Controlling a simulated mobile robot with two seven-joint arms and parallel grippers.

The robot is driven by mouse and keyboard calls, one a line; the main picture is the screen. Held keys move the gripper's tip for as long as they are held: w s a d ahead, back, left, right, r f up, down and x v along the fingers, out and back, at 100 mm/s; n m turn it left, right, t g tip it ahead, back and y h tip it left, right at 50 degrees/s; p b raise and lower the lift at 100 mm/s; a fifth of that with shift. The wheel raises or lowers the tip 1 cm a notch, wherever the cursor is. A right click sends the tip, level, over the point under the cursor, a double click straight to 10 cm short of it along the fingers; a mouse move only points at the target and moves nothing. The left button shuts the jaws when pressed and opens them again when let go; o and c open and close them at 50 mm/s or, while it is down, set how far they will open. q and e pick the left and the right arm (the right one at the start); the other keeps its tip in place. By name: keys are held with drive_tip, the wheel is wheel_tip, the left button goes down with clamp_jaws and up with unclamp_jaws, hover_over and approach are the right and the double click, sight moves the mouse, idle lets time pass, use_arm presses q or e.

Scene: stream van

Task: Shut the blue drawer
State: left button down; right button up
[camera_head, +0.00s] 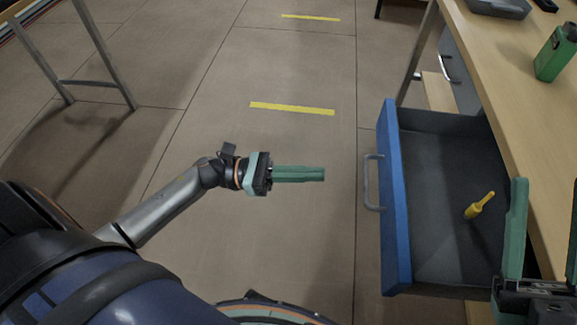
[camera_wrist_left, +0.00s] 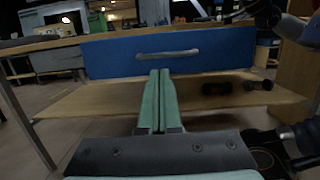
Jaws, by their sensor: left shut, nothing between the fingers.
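The blue drawer (camera_head: 392,215) stands pulled out from under the wooden bench, its grey interior exposed. A grey bar handle (camera_head: 373,183) is on its front. A yellow tool (camera_head: 480,205) lies inside. My left gripper (camera_head: 324,174) is shut and empty, left of the drawer front and pointing toward the handle with a gap between. In the left wrist view the shut fingers (camera_wrist_left: 160,72) point at the blue front (camera_wrist_left: 110,58), just below its handle (camera_wrist_left: 167,53). My right gripper (camera_head: 545,205) is at the lower right, its green fingers apart, by the drawer's near right corner.
The bench top (camera_head: 497,60) runs along the right, with a green object (camera_head: 556,52) on it. Another grey drawer front (camera_head: 458,70) is beyond the blue one. A metal-legged table (camera_head: 105,55) stands at the upper left. The floor (camera_head: 300,140) between is clear, with yellow tape strips.

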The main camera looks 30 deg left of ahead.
use_arm(q)
drive_tip(key=x, duration=0.7)
use_arm(e)
drive_tip(key=shift+w+d+f+m+h, duration=0.1)
drive_tip(key=shift+w+f+m+h, duration=0.5)
drive_tip(key=shift+h, duration=0.1)
use_arm(q)
drive_tip(key=shift+a, duration=0.1)
